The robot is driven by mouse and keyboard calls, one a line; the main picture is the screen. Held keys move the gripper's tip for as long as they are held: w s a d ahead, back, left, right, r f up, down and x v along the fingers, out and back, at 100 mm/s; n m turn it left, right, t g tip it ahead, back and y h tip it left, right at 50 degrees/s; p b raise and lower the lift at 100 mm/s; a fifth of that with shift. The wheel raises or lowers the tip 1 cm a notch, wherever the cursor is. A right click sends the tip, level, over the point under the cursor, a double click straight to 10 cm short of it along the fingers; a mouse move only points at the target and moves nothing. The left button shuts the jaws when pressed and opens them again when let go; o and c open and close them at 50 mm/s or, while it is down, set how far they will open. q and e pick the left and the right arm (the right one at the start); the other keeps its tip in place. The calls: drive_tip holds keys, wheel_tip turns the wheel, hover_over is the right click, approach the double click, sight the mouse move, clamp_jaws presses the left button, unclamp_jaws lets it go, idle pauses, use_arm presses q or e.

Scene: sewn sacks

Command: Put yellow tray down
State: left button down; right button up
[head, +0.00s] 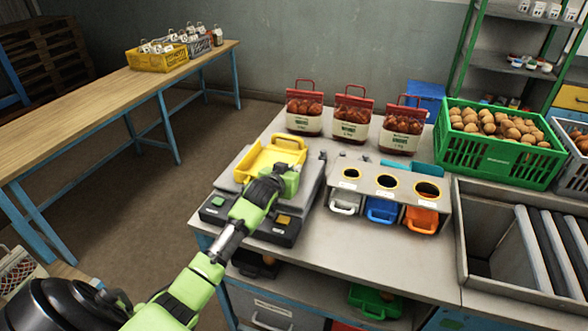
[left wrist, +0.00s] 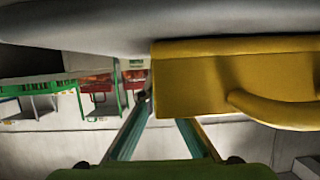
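The yellow tray (head: 262,163) is over the grey plate of the scale (head: 312,178), its raised handle (head: 290,141) at the back right. I cannot tell whether it rests on the plate. My left gripper (head: 282,184) is at the tray's front right side and hides part of it. In the left wrist view the tray (left wrist: 200,80) fills the upper right, close to the finger ends (left wrist: 165,118). The tray's edge hides one fingertip, so the grip on it is unclear. My right gripper is not in view.
Several red-topped sacks (head: 352,118) stand behind the scale. To its right is a bin holder (head: 388,182) with three round openings. A green crate of brown produce (head: 490,158) and a grey metal basin (head: 488,255) stand farther right. A wooden table (head: 85,108) is at left.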

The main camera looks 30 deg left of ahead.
use_arm(q)
drive_tip(key=c, duration=2.7)
unclamp_jaws()
drive_tip(key=shift+f, duration=0.1)
drive_tip(key=shift+c, duration=0.2)
drive_tip(key=o, duration=0.5)
drive_tip(key=shift+c, duration=0.2)
drive_tip(key=shift+s+d+r, duration=0.15)
drive_tip(key=shift+s+r, duration=0.05)
drive_tip(key=shift+s, duration=0.25)
drive_tip(key=b+v, duration=0.1)
drive_tip(key=v, duration=1)
drive_tip(key=shift+b, duration=0.35)
